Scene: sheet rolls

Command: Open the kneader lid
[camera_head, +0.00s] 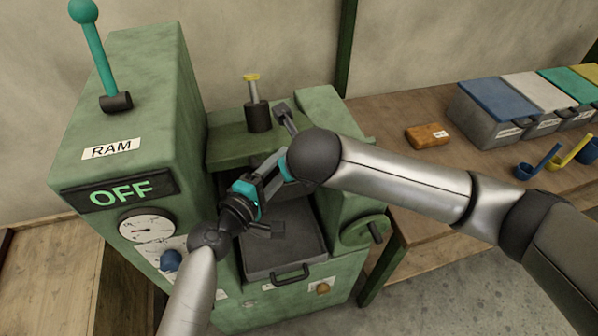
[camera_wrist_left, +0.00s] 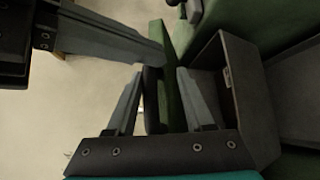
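The kneader is the green machine (camera_head: 185,100) with a RAM lever and an OFF display. A green slab (camera_head: 228,148) lies across its top behind the opening and looks like its lid; I cannot tell for sure. A dark handle-like piece (camera_head: 283,110) stands at the slab's right. My left gripper (camera_head: 268,172) is over the opening. In the left wrist view its fingers (camera_wrist_left: 160,85) are apart, with a green edge and a dark bar beyond or between them. My right gripper (camera_head: 273,178) is close beside it, overlapping it; its fingertips are largely hidden.
A dark tray (camera_head: 262,264) with a handle sits at the machine's front. A handwheel (camera_head: 365,232) is on its right side. A wooden bench (camera_head: 425,170) at the right holds an orange-brown block (camera_head: 427,136), lidded bins (camera_head: 490,110) and scoops (camera_head: 538,162).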

